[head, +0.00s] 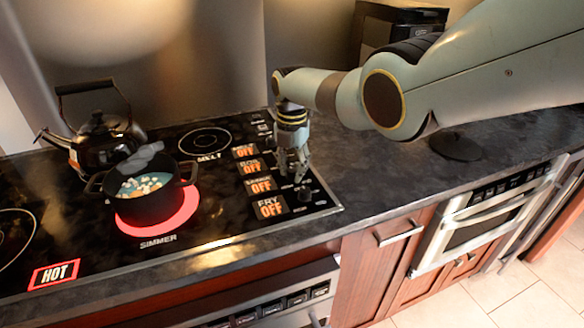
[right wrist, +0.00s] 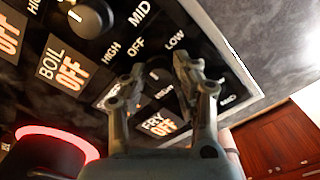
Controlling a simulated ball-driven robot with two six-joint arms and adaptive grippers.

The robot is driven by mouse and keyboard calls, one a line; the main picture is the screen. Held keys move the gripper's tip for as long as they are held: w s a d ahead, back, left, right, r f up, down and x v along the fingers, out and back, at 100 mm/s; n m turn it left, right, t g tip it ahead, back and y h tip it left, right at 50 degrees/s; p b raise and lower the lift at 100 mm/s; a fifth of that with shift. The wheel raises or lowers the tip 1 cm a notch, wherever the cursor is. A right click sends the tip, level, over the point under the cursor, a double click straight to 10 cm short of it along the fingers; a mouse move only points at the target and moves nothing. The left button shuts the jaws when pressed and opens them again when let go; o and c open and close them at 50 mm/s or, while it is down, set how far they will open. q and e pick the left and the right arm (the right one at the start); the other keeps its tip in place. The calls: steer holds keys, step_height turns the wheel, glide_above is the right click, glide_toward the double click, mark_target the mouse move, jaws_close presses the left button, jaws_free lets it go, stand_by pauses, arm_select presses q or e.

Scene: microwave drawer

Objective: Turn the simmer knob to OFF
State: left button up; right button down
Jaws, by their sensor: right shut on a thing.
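My right gripper (head: 293,172) reaches down over the knob column at the right of the black cooktop. In the right wrist view its fingers (right wrist: 160,78) are shut on either side of a dark knob (right wrist: 156,74), which fits the simmer knob. HIGH, OFF and LOW markings show around it; its pointer is too small to read surely. The simmer display (head: 261,185) appears to read OFF in orange. The simmer burner (head: 190,212) glows red under a black pot (head: 152,198) with blue contents and pale pieces. My left gripper is not in view.
The fry knob (head: 305,193) sits just in front of my gripper, and another knob (right wrist: 92,18) lies beyond it in the wrist view. A black kettle (head: 100,140) stands behind the pot. A HOT sign (head: 54,274) glows. The counter (head: 400,185) to the right is mostly clear.

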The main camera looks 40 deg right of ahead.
mark_target(292, 169)
steer(key=c, duration=1)
jaws_free()
step_height(292, 169, up, 12)
